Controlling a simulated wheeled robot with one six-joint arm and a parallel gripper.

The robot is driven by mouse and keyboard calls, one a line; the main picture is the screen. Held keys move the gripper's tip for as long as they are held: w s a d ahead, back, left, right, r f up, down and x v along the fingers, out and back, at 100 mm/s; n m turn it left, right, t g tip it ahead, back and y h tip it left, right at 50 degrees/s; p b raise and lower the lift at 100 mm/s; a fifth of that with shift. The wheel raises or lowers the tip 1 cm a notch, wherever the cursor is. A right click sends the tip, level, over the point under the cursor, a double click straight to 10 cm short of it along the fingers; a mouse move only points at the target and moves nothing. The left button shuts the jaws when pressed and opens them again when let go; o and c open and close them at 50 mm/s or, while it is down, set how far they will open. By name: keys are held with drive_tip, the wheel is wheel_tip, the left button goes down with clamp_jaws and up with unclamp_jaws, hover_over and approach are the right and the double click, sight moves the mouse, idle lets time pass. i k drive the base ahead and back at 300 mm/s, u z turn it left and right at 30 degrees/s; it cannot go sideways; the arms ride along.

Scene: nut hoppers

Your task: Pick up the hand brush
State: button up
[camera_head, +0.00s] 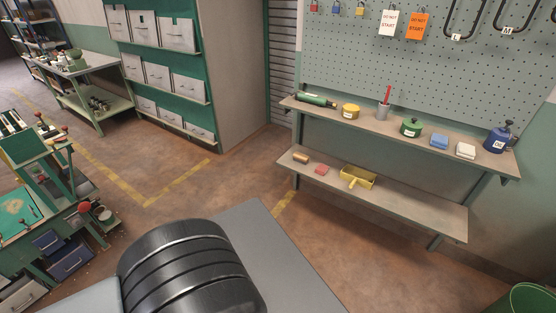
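A small tan block-like item with a darker lower side (301,158) lies at the left end of the lower shelf (410,207). It looks like the hand brush, but it is too small in the picture to be certain. A red block (321,169) lies just right of it. A yellow dustpan (361,177) with a short handle lies further right on the same shelf. My gripper is not in view. Only a thick black ringed part of my own arm shows at the bottom, well apart from the shelf.
The upper shelf (395,132) overhangs and carries a green cylinder (315,100), a cup (382,112), cans and small boxes. A pegboard (390,70) stands behind. Open floor (245,180) lies before the shelves. A green workbench (25,205) stands left, a green bin (535,300) lower right.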

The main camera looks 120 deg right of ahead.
sight(300, 158)
drive_tip(key=z, duration=5.65)
drive_tip(key=i, duration=2.4)
drive_tip(key=u, duration=2.95)
